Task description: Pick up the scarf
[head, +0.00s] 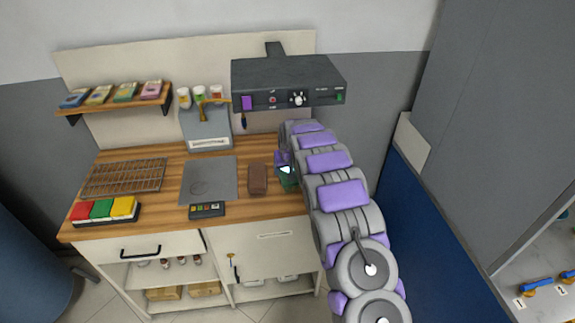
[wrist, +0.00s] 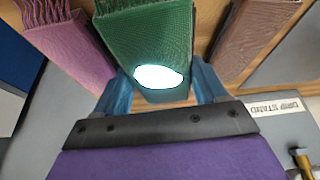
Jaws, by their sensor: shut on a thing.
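A green folded scarf (wrist: 142,40) with a fringed far end lies between the two blue fingers of my gripper (wrist: 163,88) in the wrist view. The fingers are shut on its sides, and a bright white oval shows on its near face. In the head view only a small part of the green scarf (head: 288,180) shows, as my arm hides the rest. A pink-purple fringed scarf (wrist: 68,45) lies to its left in the wrist view. A brown fringed scarf (wrist: 252,35) lies to its right, and this brown scarf (head: 257,179) also shows on the wooden counter (head: 240,211).
A grey mat (head: 208,180), a wire rack (head: 123,177) and a colored box (head: 105,211) sit left on the counter. A dark control unit (head: 288,84) overhangs the back. A small shelf (head: 115,103) hangs back left. A blue panel (head: 430,225) stands right.

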